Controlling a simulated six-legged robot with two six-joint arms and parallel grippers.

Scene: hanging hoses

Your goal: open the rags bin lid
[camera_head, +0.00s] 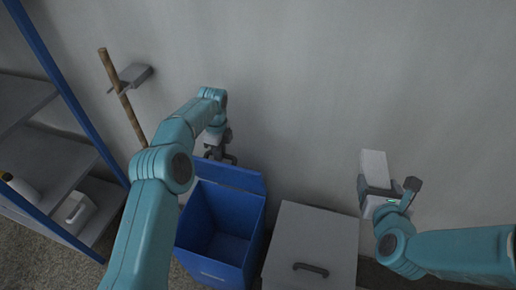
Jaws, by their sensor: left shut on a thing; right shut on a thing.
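A blue bin (214,237) stands open, its inside empty as far as I can see. Its blue lid (236,176) is tipped up at the back, near the wall. My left gripper (221,157) is at the lid's top edge and shut on the lid; the exact contact is small and partly hidden. My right gripper (389,194) is shut on a white box (374,169), held up in front of the wall at the right. No readable label shows which bin is for rags.
A grey bin (318,236) with a closed lid and dark handle stands right of the blue bin. A shelf with blue posts (62,84) is at the left, holding a pale container (77,210). A wooden pole (121,98) hangs by a wall bracket (134,75).

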